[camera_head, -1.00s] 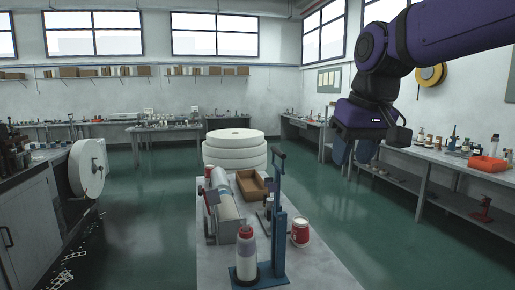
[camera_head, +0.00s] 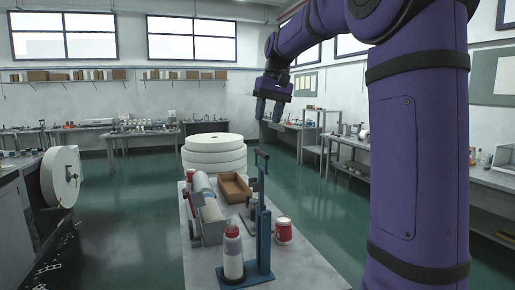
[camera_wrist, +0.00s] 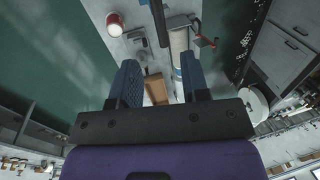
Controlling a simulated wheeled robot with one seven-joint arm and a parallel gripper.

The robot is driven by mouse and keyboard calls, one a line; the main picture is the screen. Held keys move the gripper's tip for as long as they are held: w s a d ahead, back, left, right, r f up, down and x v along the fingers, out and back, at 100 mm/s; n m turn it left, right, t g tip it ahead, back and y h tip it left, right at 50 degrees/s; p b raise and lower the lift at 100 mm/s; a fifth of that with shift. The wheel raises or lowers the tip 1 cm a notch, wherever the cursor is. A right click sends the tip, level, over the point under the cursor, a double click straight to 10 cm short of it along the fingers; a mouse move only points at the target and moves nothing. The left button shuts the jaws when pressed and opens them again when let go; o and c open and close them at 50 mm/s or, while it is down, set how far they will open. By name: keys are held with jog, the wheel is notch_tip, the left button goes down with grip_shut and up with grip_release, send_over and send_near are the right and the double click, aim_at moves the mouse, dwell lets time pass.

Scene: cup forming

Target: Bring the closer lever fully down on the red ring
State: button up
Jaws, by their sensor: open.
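The closer is a blue upright post (camera_head: 264,225) on a flat blue base at the front of the bench. Its dark lever (camera_head: 261,162) stands raised at the top of the post. In the wrist view the post (camera_wrist: 159,22) shows near the top. My gripper (camera_head: 270,110) is open and empty, pointing down. In the head view it appears above and slightly right of the lever, apart from it. In the wrist view its two blue fingers (camera_wrist: 161,88) are spread, with the cardboard box visible beyond them.
On the bench (camera_head: 312,272) are a white bottle with a red top (camera_head: 233,256), a red-and-white tub (camera_head: 283,231), a grey roller machine (camera_head: 210,212) and an open cardboard box (camera_head: 234,187). Large white rolls (camera_head: 214,155) stand behind. The bench's front right is bare.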

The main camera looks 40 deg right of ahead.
jog(key=f, duration=0.3)
jog(key=a+f, duration=0.1)
jog(key=f, duration=0.5)
jog(key=shift+w+a+f, duration=0.1)
jog(key=shift+w+a, duration=0.1)
jog(key=shift+a, duration=0.15)
grip_shut()
